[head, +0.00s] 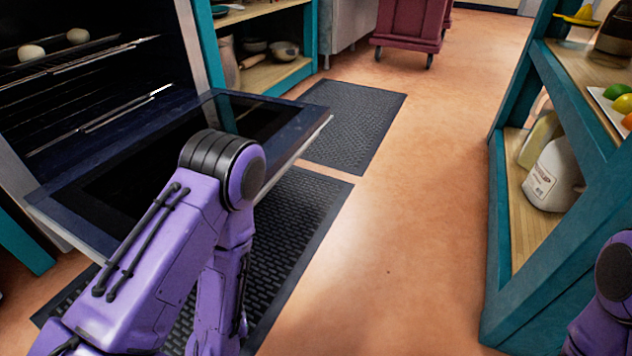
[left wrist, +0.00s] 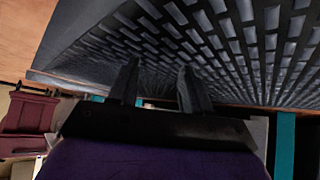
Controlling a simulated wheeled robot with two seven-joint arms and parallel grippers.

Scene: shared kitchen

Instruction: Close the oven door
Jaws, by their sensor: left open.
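The oven door (head: 262,117) hangs open and about level in front of the oven (head: 75,85). Its dark glass faces up and its pale edge faces the floor. My left arm comes in from below and its elbow covers part of the door. In the left wrist view my left gripper (left wrist: 157,88) has its two dark fingers apart with nothing between them, and the floor mat (left wrist: 215,40) lies beyond them. The gripper is hidden in the head view, so its distance from the door cannot be told. Part of my right arm shows at the lower right; its gripper is out of view.
Two round pale items (head: 54,43) sit on the oven's upper rack. A dark mat (head: 354,112) lies on the open orange floor. A teal shelf (head: 505,235) with a white jug (head: 552,174) stands on the right. A maroon cart (head: 410,28) stands at the back.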

